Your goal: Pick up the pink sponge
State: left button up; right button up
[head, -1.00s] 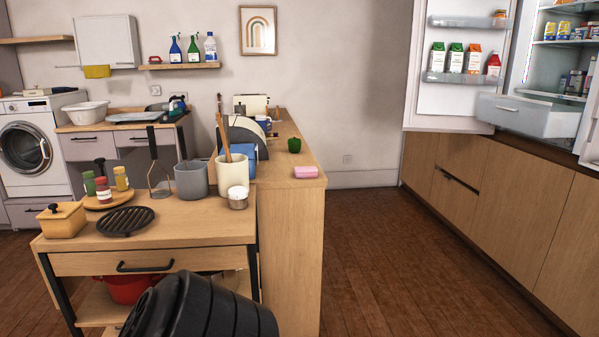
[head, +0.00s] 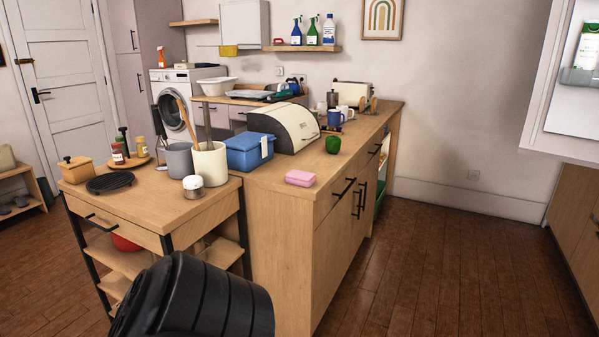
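The pink sponge (head: 300,178) lies flat on the near end of the wooden counter (head: 262,184), close to its right edge. Nothing covers it. A black, rounded arm part of mine (head: 195,300) shows at the bottom of the head view, below and left of the sponge. Neither gripper's fingers are in view.
A green pepper (head: 333,145) sits behind the sponge. A blue box (head: 249,151) and bread bin (head: 286,128) stand to its left and back. A lower wooden cart (head: 153,200) with jars adjoins the counter. The floor (head: 440,270) right of the counter is clear.

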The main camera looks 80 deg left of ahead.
aim_at(297, 177)
jog(key=u, duration=0.9)
jog(key=i, duration=1.35)
jog(key=u, duration=1.35)
